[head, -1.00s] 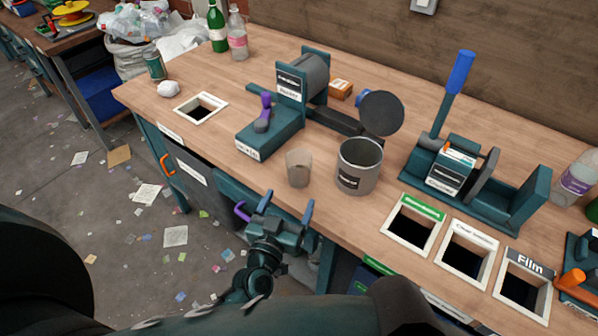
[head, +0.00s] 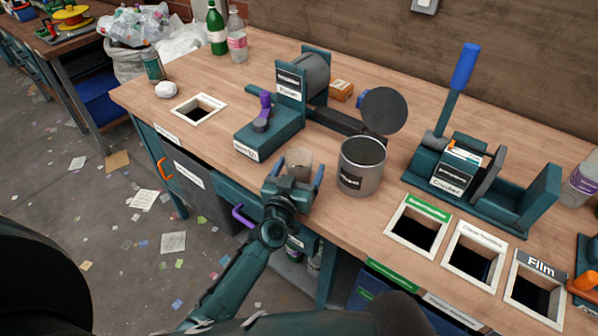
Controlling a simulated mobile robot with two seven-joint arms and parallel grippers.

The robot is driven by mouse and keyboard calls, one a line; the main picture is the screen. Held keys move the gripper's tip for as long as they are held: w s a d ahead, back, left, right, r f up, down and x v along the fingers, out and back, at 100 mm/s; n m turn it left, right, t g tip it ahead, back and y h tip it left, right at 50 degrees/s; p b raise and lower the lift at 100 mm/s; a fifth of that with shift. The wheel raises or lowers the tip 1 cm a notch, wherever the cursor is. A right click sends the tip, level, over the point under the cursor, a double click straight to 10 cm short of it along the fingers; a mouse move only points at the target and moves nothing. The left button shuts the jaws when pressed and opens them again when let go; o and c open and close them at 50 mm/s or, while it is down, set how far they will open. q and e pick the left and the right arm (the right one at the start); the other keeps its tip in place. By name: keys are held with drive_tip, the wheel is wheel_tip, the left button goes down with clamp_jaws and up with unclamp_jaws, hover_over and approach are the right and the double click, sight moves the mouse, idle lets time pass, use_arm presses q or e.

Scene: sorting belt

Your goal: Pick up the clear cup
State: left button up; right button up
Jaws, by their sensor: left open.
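The clear cup (head: 299,159) stands upright near the front edge of the wooden bench, left of a grey metal can. My left gripper (head: 299,168) is open, with its blue-tipped fingers on the left and right of the cup. The gripper body hides the lower part of the cup, so I cannot tell whether the fingers touch it. My right gripper is not in view.
The grey can (head: 361,167) stands close to the right of the cup. A teal device with a purple lever (head: 265,108) is behind to the left. Framed bin openings (head: 417,228) line the front right. A teal crusher (head: 458,172) stands behind them.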

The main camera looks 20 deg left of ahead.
use_arm(q)
drive_tip(key=c, duration=1.1)
drive_tip(key=shift+r, duration=0.1)
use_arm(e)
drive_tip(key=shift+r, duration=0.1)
